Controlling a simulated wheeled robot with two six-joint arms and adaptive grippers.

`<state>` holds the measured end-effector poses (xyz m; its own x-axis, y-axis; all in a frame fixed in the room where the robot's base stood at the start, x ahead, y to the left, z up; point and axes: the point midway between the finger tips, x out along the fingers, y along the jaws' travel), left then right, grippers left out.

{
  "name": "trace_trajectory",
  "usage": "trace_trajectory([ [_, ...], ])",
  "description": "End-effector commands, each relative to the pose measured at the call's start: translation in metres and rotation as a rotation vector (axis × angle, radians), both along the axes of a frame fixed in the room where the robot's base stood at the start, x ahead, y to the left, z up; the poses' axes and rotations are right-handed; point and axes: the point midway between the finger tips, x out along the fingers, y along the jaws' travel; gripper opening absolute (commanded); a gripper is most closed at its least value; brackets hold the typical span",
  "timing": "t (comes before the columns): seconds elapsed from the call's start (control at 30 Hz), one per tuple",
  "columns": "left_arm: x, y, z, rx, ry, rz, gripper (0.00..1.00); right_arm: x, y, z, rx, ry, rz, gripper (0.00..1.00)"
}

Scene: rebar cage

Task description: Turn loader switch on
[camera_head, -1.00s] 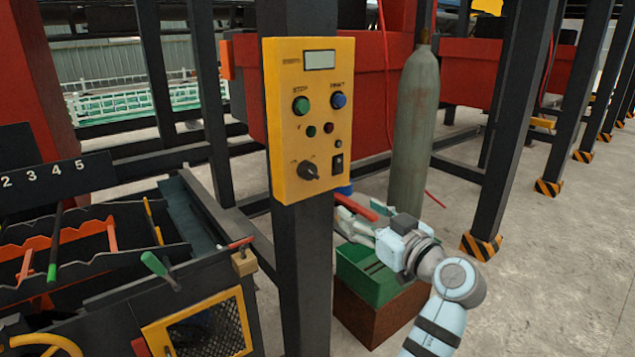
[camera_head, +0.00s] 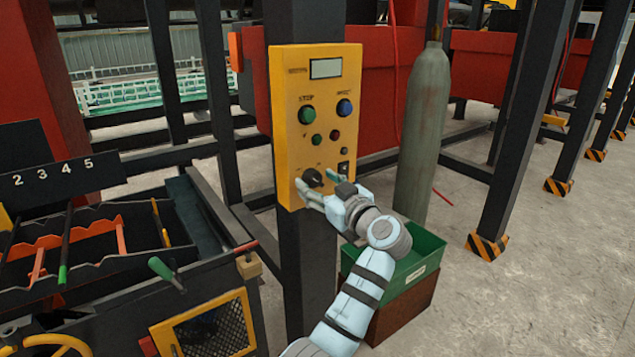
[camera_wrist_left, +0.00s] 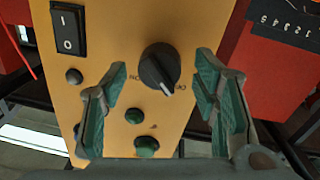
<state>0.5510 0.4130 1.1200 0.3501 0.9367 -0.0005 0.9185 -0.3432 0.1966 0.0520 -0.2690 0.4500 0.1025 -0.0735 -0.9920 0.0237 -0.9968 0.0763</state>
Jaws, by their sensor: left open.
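A yellow control panel (camera_head: 285,130) is mounted on a dark post. A black rotary knob (camera_head: 312,177) with a white pointer line sits low on it, with small labels on either side. A black rocker switch (camera_head: 344,169) marked I and O is to the knob's right. My left gripper (camera_head: 321,182) is open in front of the knob. In the left wrist view, the knob (camera_wrist_left: 158,70) lies between the spread green-padded fingers (camera_wrist_left: 161,78), with gaps on both sides. The rocker switch (camera_wrist_left: 68,30) is at upper left there. My right gripper is not in view.
Above the knob are a green button (camera_head: 307,115), a blue button (camera_head: 344,107), small lamps and a display (camera_head: 325,68). A grey gas cylinder (camera_head: 420,130) and a green bin (camera_head: 425,255) stand to the right. A tool rack (camera_head: 90,235) is at left.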

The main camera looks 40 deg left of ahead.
Motion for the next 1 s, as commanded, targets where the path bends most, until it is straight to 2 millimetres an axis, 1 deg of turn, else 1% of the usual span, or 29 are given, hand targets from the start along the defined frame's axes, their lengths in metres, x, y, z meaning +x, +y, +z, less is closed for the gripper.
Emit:
trace_trajectory([
  [0.03, 0.000, 0.001, 0.000, 0.001, 0.000, 0.001, 0.51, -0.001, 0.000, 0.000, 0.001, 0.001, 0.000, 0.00],
  [0.3, -0.001, 0.001, 0.000, 0.001, 0.001, 0.001, 0.08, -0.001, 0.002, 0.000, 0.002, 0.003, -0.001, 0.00],
  [0.33, -0.001, 0.001, 0.000, 0.001, 0.001, 0.001, 0.06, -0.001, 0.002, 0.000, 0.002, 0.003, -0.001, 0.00],
  [0.67, -0.001, 0.001, 0.000, 0.014, 0.043, 0.002, 0.06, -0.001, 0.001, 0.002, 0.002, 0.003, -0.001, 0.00],
  [0.87, 0.000, 0.001, 0.001, 0.043, 0.143, 0.002, 0.06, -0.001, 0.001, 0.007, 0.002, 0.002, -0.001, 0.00],
  [1.0, 0.000, 0.000, 0.002, 0.075, 0.249, 0.003, 0.06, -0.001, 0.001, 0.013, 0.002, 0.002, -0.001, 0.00],
])
